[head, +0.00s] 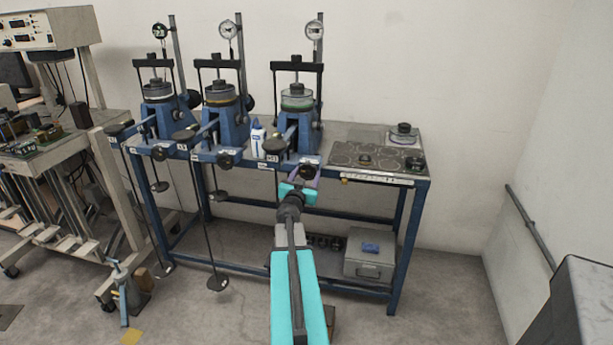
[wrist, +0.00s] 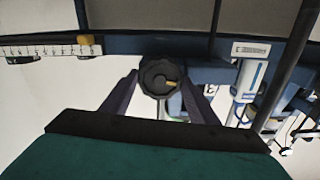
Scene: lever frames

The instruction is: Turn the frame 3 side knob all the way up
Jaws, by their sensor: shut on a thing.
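The rightmost blue lever frame (head: 300,135) stands on the bench; its small label is hard to read. Its black side knob (head: 307,171) is on the front at the bench edge. In the wrist view the knob (wrist: 157,75) is a dark ribbed disc with a short yellow mark, which points right and slightly down in that picture. My gripper (head: 304,181) reaches it from the front. In the wrist view its two purple fingers (wrist: 158,88) lie on either side of the knob, shut on it. The contact faces are partly hidden.
Two similar blue frames (head: 219,120) stand to the left, with hanging weights (head: 218,282) below. A white bottle (head: 258,138) stands left of the rightmost frame. A dark panel (head: 350,157) lies to the right. A grey box (head: 369,258) sits on the lower shelf.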

